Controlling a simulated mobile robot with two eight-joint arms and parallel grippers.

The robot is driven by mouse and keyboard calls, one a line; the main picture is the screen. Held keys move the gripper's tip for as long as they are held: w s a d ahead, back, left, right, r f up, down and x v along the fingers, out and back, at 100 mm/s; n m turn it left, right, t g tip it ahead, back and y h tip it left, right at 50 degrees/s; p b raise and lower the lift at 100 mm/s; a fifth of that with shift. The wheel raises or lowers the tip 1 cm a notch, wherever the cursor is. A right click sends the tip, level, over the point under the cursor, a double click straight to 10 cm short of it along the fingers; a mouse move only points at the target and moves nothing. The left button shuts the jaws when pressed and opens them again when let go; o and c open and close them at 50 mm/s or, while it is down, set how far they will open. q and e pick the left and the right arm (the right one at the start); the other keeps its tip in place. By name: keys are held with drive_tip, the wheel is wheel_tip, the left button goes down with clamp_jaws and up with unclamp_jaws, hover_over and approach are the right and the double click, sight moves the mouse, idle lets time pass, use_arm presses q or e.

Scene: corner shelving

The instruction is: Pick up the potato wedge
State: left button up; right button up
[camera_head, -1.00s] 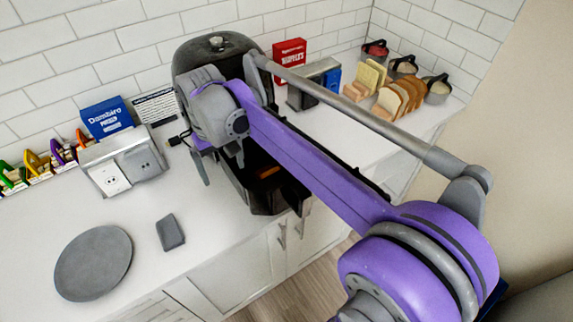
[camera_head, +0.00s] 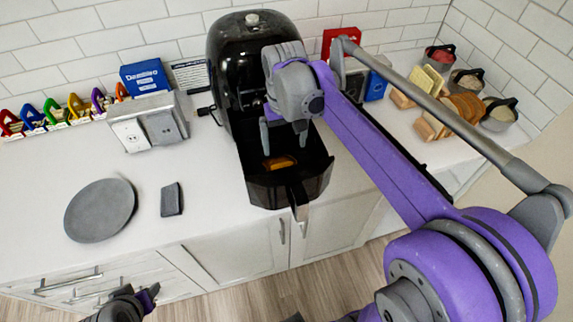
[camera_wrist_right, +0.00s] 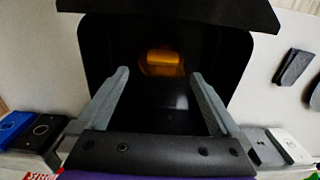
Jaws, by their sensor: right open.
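The potato wedge (camera_head: 280,162) is a small orange-brown piece on the floor of the pulled-out black air fryer drawer (camera_head: 292,187). It also shows in the right wrist view (camera_wrist_right: 162,63), beyond and between the fingertips. My right gripper (camera_head: 283,133) is open and empty, pointing down over the drawer with its fingers apart, above the wedge. In the right wrist view (camera_wrist_right: 160,74), both grey fingers reach toward the drawer floor, and the wedge is not between the pads. Part of my left gripper (camera_head: 130,302) shows at the bottom left; its fingers are unclear.
The air fryer body (camera_head: 228,80) stands behind the drawer. A grey plate (camera_head: 100,210) and a small dark grey block (camera_head: 171,199) lie on the left counter. Bread slices in a rack (camera_head: 455,115) stand at the right.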

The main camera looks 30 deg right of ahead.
sight(283, 166)
drive_tip(key=f, duration=0.9)
drive_tip(key=shift+w+a, duration=0.2)
drive_tip(key=shift+a, duration=0.05)
drive_tip(key=shift+r, duration=0.1)
drive_tip(key=c, duration=1.2)
drive_tip(key=shift+r, duration=0.1)
drive_tip(key=shift+c, duration=0.2)
